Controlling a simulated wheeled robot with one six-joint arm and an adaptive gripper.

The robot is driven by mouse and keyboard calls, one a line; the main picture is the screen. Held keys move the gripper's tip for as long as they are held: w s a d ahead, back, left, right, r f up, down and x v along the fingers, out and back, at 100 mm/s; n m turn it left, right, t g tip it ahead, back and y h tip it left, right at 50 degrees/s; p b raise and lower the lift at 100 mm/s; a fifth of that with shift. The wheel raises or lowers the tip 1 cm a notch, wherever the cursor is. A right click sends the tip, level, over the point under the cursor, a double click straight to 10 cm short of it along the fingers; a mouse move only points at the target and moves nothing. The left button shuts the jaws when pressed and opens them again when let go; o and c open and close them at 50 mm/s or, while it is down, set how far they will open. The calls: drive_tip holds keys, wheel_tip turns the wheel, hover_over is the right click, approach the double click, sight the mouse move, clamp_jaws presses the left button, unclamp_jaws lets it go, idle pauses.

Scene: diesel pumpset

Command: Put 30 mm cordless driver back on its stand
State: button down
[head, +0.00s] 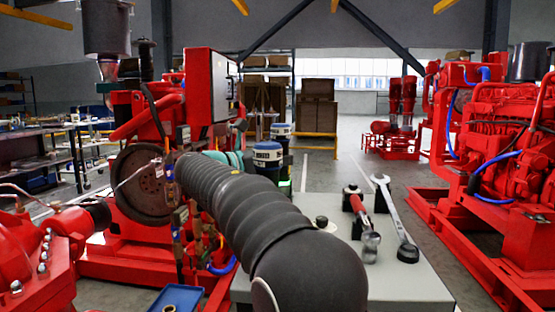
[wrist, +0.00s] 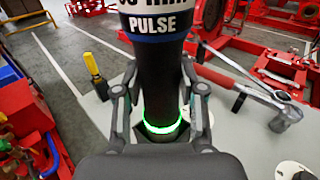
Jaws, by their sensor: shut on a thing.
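The 30 mm cordless driver (wrist: 153,75) is a black upright cylinder with a white and blue band reading "PULSE" in the wrist view. A ring glows green near its lower end. My gripper (wrist: 157,98) is shut on its body, one finger on each side. In the head view two dark cylinders with blue-and-white tops, a nearer one (head: 267,158) and a farther one (head: 281,131), stand beyond my arm. I cannot tell there which one is held. My arm hides the gripper in that view. I cannot clearly make out the stand or whether the driver touches it.
A grey worktop (head: 400,285) carries a large wrench (head: 394,215) and a red-handled tool (head: 361,222) on its right. A yellow-and-black tool (wrist: 95,75) stands left of the driver in the wrist view. Red pumpset machinery (head: 505,150) flanks the right; an open aisle lies behind.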

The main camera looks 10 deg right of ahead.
drive_tip(key=shift+f, duration=0.45)
drive_tip(key=c, duration=0.7)
unclamp_jaws()
drive_tip(key=shift+o, duration=0.5)
drive_tip(key=shift+f, duration=0.1)
drive_tip(key=v, duration=1.2)
